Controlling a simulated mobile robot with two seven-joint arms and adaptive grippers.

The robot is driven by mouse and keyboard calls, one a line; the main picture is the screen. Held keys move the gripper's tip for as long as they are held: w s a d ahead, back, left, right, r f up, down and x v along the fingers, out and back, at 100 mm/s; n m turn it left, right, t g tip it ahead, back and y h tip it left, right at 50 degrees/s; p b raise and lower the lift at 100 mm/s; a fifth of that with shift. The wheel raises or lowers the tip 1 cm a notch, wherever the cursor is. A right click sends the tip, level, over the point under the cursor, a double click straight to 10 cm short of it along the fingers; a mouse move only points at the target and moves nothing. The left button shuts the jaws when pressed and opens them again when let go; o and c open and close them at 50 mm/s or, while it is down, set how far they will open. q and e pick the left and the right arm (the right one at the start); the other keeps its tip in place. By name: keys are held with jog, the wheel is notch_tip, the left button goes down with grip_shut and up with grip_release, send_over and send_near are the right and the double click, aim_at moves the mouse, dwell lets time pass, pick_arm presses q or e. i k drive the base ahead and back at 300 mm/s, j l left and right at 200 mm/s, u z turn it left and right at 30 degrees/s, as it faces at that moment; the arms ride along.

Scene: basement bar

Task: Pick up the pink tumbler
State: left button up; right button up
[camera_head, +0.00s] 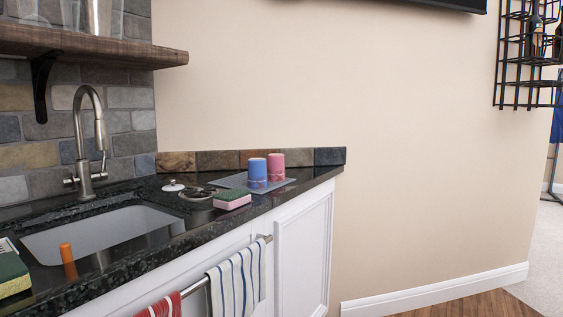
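The pink tumbler (276,160) stands on a flat grey mat (228,181) near the far right end of the dark counter. A blue tumbler (257,169) stands just left of it, in front of part of its left side. Reflections of both show on the mat below them. Neither of my grippers is in view, and nothing is touching the pink tumbler.
A sponge (232,199), a sink strainer (198,193) and a white stopper (173,186) lie left of the mat. The sink (100,228) and faucet (90,130) are further left. Towels (236,284) hang on a bar (268,238). A shelf (95,45) overhangs the sink.

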aim_at(276, 170)
jog(key=i+l+u, duration=0.15)
jog(key=i+l, duration=0.85)
